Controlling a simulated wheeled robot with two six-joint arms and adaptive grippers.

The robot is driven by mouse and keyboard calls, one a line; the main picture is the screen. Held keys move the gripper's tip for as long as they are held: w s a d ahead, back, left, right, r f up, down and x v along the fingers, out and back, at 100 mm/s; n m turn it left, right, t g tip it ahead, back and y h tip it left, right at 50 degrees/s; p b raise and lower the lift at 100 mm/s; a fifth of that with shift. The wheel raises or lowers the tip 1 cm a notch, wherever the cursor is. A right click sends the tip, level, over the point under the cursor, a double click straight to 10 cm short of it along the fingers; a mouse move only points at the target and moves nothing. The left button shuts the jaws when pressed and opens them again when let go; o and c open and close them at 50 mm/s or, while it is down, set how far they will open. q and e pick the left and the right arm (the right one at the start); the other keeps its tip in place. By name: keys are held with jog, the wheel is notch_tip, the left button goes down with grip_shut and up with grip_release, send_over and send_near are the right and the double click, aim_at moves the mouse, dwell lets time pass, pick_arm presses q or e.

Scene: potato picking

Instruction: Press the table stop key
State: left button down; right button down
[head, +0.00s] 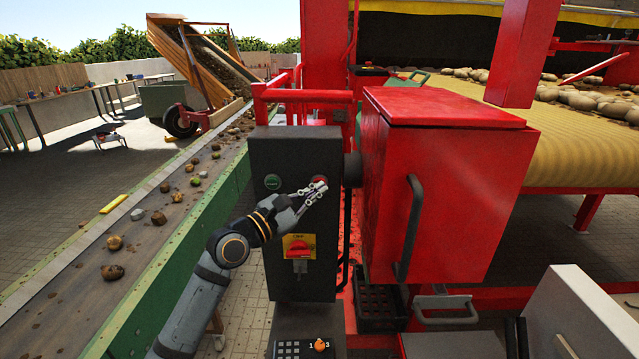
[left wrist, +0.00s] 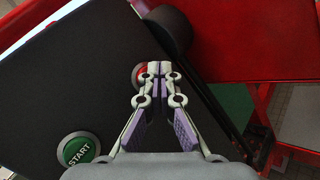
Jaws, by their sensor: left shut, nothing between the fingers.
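The dark control box (head: 290,150) stands upright in the middle of the head view. A red key (head: 319,179) is at the upper right of its face, partly covered by my gripper. The red key also shows in the left wrist view (left wrist: 138,72), partly hidden behind the fingertips. A green START key (head: 272,181) is left of it and shows in the left wrist view (left wrist: 78,151). My left gripper (head: 320,187) is shut and empty, its tips right at the red key. I cannot tell if they touch it. My right gripper is not in view.
A red rotary switch (head: 299,248) on a yellow plate is lower on the box. A large red cabinet (head: 450,180) with a dark handle stands close on the right. A conveyor belt (head: 150,230) with potatoes and stones runs along the left. A keypad with an orange knob (head: 321,344) is below.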

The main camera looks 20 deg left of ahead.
pick_arm(q)
jog(key=shift+s+d, duration=0.1)
jog(key=shift+s, duration=0.45)
jog(key=s+p, duration=0.2)
jog(key=s+d+p, duration=0.1)
jog(key=s+p, duration=0.1)
jog(key=shift+s+d, duration=0.2)
jog(key=shift+s, duration=0.2)
dwell(0.3)
